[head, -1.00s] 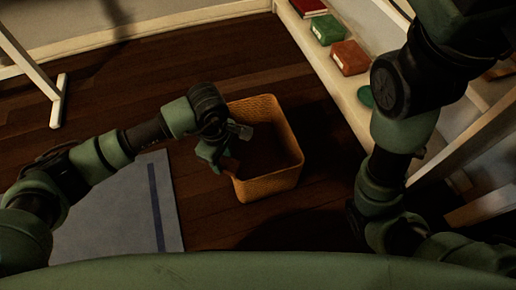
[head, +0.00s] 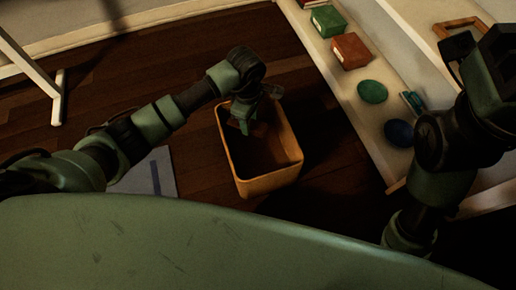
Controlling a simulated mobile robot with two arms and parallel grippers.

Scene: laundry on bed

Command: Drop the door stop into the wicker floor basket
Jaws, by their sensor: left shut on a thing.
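The wicker floor basket (head: 268,184) is a tan, square, open-topped bin on the dark wood floor, in the middle of the head view. My left gripper (head: 250,122) reaches in from the left and points down over the basket's far left part. It is shut on the door stop (head: 262,129), a small brown piece that shows only partly beside the fingers and is hard to make out in the dim light. My right arm stands at the right edge; whether its gripper is open or shut does not show.
A pale ledge right of the basket holds a green box (head: 329,21), a red box (head: 351,51), a green oval thing (head: 372,92) and a dark blue round thing (head: 399,133). A grey mat (head: 150,178) lies on the floor at left. A white stand (head: 57,98) is at far left.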

